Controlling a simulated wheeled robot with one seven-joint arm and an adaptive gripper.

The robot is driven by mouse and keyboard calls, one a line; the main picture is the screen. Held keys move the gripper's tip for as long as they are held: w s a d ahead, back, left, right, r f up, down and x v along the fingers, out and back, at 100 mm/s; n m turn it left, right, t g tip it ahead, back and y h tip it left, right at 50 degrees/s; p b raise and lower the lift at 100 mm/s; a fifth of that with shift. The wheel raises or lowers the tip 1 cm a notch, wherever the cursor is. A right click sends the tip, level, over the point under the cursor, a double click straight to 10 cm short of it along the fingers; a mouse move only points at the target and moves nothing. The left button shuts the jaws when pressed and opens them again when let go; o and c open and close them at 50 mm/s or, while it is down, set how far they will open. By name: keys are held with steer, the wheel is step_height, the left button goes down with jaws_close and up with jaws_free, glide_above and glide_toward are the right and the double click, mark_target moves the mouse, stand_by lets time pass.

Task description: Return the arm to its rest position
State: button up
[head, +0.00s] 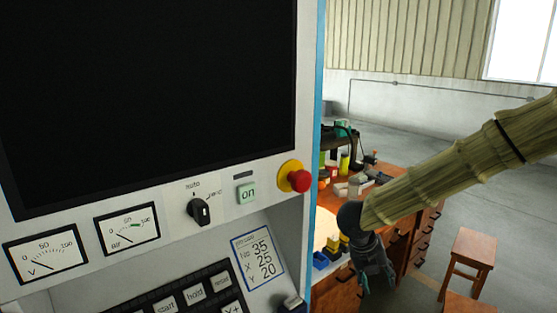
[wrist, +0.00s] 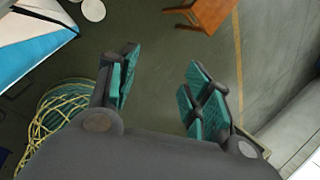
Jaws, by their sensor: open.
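My arm (head: 470,155) reaches in from the right edge in the head view and slopes down to the left, in front of a wooden workbench. My gripper (head: 376,283) hangs at its end, pointing down, to the right of the machine's control panel. In the wrist view my gripper (wrist: 158,92) shows two fingers with teal pads, spread wide apart. Nothing is between them, and the floor shows below. In the head view the gripper is small and partly dark, so its fingertips are hard to make out.
The machine's control panel (head: 215,235) with a red stop button (head: 299,181) fills the left. The workbench (head: 405,182) carries several small items. A wooden stool (head: 474,250) stands at right; one also shows in the wrist view (wrist: 208,12). Yellow wire coils (wrist: 50,118) lie lower left there.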

steer(key=s+f+n+t, duration=0.1)
steer(key=s+f+n, duration=0.2)
steer(key=f+n, duration=0.4)
steer(key=s+d+f+n+t, duration=0.1)
steer(key=s+f+n, duration=0.2)
steer(key=f+n, duration=0.35)
steer(key=s+f+n+t, duration=0.1)
steer(key=s+f+n, duration=0.35)
steer(key=f, duration=0.55)
steer(key=s+a+f+n+g+y, duration=0.1)
steer(key=s+f+n, duration=0.3)
steer(key=s+n, duration=0.2)
steer(key=s+a+f+n+g+y, duration=0.1)
steer(key=s+f+n, duration=0.3)
steer(key=s, duration=0.7)
steer(key=s+a+f+n+g+y, duration=0.1)
steer(key=s+f+n, duration=0.3)
steer(key=s+n, duration=0.4)
steer(key=shift+s+a+f+g+y, duration=0.2)
steer(key=shift+s+a+g+y, duration=0.2)
steer(key=shift+s+g+y, duration=0.35)
steer(key=shift+w, duration=0.1)
